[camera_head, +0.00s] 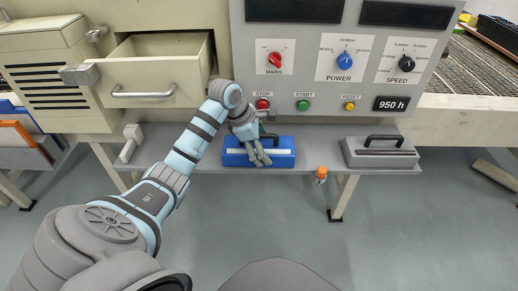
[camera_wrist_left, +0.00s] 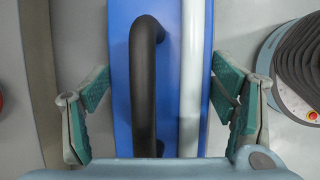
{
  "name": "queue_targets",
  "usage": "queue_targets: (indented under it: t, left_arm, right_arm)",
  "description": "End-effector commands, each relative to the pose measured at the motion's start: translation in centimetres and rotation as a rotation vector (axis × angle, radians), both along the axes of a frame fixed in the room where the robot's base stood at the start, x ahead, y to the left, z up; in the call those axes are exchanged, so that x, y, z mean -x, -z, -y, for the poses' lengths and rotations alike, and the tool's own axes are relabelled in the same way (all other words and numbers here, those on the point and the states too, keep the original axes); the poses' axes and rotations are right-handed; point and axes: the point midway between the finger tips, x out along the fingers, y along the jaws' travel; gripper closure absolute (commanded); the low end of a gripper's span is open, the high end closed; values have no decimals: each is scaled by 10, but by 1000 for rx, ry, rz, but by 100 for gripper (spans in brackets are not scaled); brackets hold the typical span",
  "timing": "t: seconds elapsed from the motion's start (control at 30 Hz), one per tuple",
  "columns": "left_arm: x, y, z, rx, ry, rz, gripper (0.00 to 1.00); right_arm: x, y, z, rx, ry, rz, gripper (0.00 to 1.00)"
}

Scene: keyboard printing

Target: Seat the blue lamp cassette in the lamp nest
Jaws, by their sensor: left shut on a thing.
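The blue lamp cassette (camera_head: 285,143) is at the middle of the grey shelf, below the control panel, in the head view. It has a black handle and a white tube along its length. My left gripper (camera_head: 258,158) is over the cassette, with its fingers down at it. I cannot make out whether the cassette touches the shelf. I cannot pick out the lamp nest. My right gripper is not in view.
A grey cassette (camera_head: 382,160) with a black handle sits on the right of the shelf (camera_head: 320,150). An open, empty-looking drawer (camera_head: 160,90) juts out at upper left. STOP, START and RESET buttons are just above.

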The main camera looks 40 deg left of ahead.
Motion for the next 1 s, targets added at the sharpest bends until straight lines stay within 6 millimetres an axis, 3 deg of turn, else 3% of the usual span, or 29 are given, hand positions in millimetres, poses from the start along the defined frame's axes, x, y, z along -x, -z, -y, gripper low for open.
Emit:
queue_targets:
  t: [0.17, 0.5, 0.6, 1.0]
  left_arm:
    - [0, -7, 0, 1, 1, 2, 84]
    - [0, -85, 0, 0, 0, 4, 84]
    - [3, -97, 2, -1, -1, 3, 84]
    - [37, -101, 28, -1, 0, 2, 84]
  right_arm:
    - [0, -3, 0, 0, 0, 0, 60]
    - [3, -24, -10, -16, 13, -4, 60]
    - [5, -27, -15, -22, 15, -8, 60]
    - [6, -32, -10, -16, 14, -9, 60]
